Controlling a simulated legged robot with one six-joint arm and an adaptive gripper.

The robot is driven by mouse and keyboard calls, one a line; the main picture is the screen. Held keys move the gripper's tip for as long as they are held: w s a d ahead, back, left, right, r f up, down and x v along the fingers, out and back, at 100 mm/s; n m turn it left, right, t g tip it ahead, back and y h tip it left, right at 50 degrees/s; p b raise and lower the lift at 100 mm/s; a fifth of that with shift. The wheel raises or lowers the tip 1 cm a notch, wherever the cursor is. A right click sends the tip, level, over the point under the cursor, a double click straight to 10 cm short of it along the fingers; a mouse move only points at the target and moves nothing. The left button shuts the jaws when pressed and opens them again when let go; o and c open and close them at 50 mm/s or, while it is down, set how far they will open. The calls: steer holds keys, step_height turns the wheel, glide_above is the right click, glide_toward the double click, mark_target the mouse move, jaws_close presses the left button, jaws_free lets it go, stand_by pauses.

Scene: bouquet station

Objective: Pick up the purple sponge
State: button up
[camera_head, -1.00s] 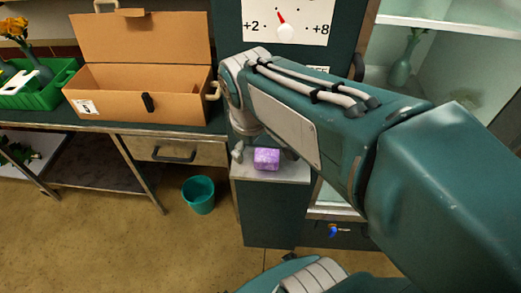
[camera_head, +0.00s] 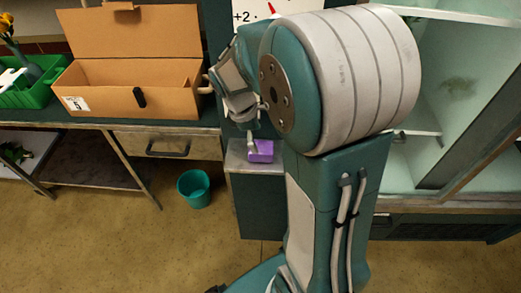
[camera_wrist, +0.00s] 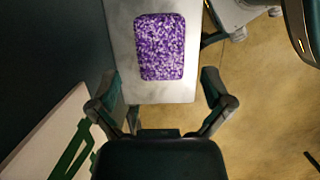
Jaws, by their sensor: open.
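The purple sponge (camera_head: 261,151) lies on a small light-topped stand (camera_head: 238,160) in the head view, beside my arm. In the wrist view the speckled purple sponge (camera_wrist: 160,47) lies on the pale top (camera_wrist: 121,30), above the gap between my fingers in the picture. My gripper (camera_wrist: 161,93) is open and empty, with one finger on each side of that gap. The sponge is apart from both fingers. In the head view my arm hides part of the stand.
An open cardboard box (camera_head: 112,99) and a green crate (camera_head: 38,92) stand on the workbench at left. A teal bin (camera_head: 194,188) stands on the floor. A glass-fronted cabinet (camera_head: 460,90) is at right. A dial panel (camera_head: 243,12) is behind.

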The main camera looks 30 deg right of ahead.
mark_target(261, 146)
steer(key=shift+x, duration=2.8)
steer(key=shift+s, duration=0.1)
steer(key=c, duration=1.1)
steer(key=shift+r, duration=0.1)
steer(key=shift+r, duration=0.55)
steer(key=s+a+r, duration=0.1)
steer(key=s+r, duration=0.3)
steer(key=s+a+r, duration=0.1)
steer(key=s+r, duration=0.3)
steer(key=s, duration=0.1)
steer(key=s+a+r, duration=0.1)
steer(key=s+r, duration=0.3)
steer(key=shift+s+a, duration=0.25)
steer(key=shift+a, duration=0.15)
